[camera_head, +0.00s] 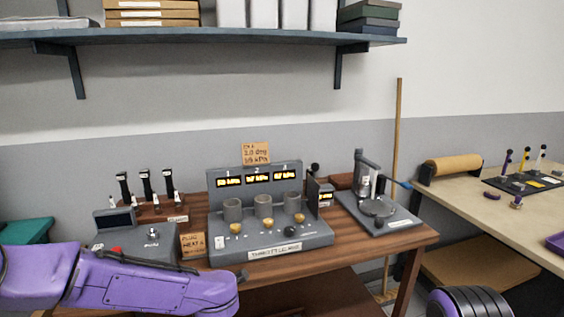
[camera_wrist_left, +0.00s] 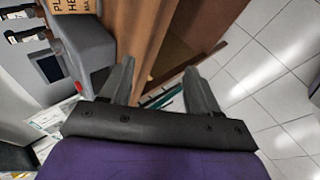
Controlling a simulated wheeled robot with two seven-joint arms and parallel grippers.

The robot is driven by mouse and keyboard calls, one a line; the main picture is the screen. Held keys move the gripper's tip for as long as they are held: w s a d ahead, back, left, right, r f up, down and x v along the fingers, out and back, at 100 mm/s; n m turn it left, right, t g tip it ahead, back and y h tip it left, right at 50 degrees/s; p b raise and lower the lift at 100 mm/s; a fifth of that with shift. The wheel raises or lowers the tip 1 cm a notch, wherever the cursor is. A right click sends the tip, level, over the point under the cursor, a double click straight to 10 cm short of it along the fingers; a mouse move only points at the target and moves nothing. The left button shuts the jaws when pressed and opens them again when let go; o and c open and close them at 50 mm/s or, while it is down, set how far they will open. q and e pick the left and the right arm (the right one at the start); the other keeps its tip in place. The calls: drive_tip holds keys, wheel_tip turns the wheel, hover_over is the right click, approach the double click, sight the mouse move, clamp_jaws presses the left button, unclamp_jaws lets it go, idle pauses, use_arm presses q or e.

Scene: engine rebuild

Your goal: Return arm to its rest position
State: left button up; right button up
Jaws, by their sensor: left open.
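My left arm (camera_head: 150,287) is purple and comes in from the left, lying across the front left of the wooden bench in the head view. Its gripper is at most barely seen there, near the bench's front edge. In the left wrist view my left gripper (camera_wrist_left: 157,72) is open, with its two dark fingers apart and nothing between them. The fingers point past the bench's edge, with the tiled floor to their right. My right gripper is not in view.
On the bench (camera_head: 345,250) stand a grey throttle rig (camera_head: 270,240) with three cups, a grey box with a screen (camera_head: 115,220), and a press-like stand (camera_head: 375,210). A second table (camera_head: 470,205) is at right. Tiled floor (camera_wrist_left: 265,95) is clear beside the bench.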

use_arm(q)
drive_tip(key=s+a+f+m+h, duration=0.1)
drive_tip(key=s+f+m, duration=0.5)
drive_tip(key=f, duration=0.3)
drive_tip(key=s+a+f+m+h, duration=0.1)
drive_tip(key=s+f+m, duration=0.45)
drive_tip(key=f, duration=0.35)
drive_tip(key=s+a+f+m+g, duration=0.1)
drive_tip(key=s+a+f+m, duration=0.2)
drive_tip(key=s, duration=0.8)
drive_tip(key=s+a+f+m+g, duration=0.2)
drive_tip(key=s+a+f+m, duration=0.1)
drive_tip(key=s, duration=0.9)
wheel_tip(320, 180, down, 2)
drive_tip(key=shift+a+g, duration=0.3)
drive_tip(key=shift+a, duration=0.6)
